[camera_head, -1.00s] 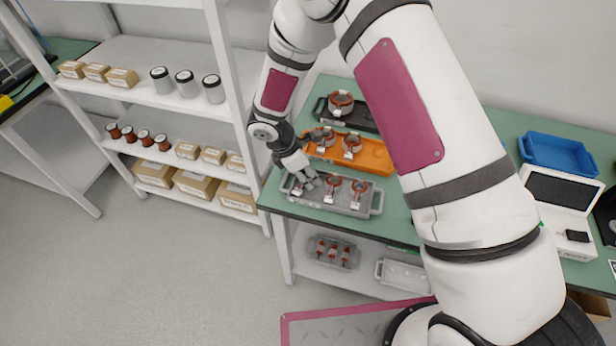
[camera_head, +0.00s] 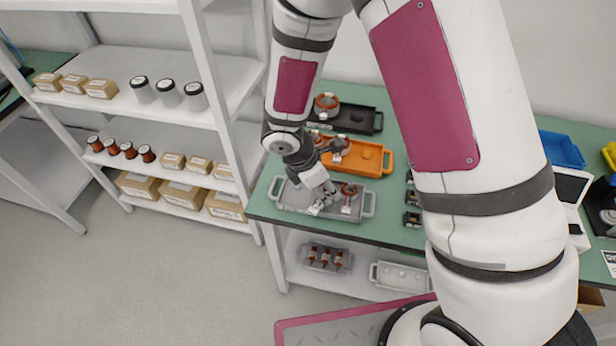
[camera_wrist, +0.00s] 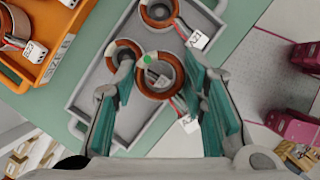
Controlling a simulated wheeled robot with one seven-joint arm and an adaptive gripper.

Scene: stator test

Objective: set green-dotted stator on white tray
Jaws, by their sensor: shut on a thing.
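In the wrist view the green-dotted stator (camera_wrist: 158,76), a copper-wound ring with a green dot on its rim, sits between the fingers of my gripper (camera_wrist: 160,85). My gripper is shut on it. A white tag hangs from it. It partly covers another stator (camera_wrist: 122,54) in the grey tray (camera_wrist: 80,95) and looks raised above it. A third stator (camera_wrist: 157,14) lies at the tray's far end. In the head view my gripper (camera_head: 322,200) is over the grey tray and hides the held stator. The white tray (camera_head: 402,278) stands on the shelf below the table.
An orange tray (camera_head: 372,160) with stators and a black tray (camera_head: 362,120) with a stator stand behind the grey one. A clear-looking tray (camera_head: 326,258) with small red-brown parts is beside the white tray. A shelf rack (camera_head: 205,120) stands left.

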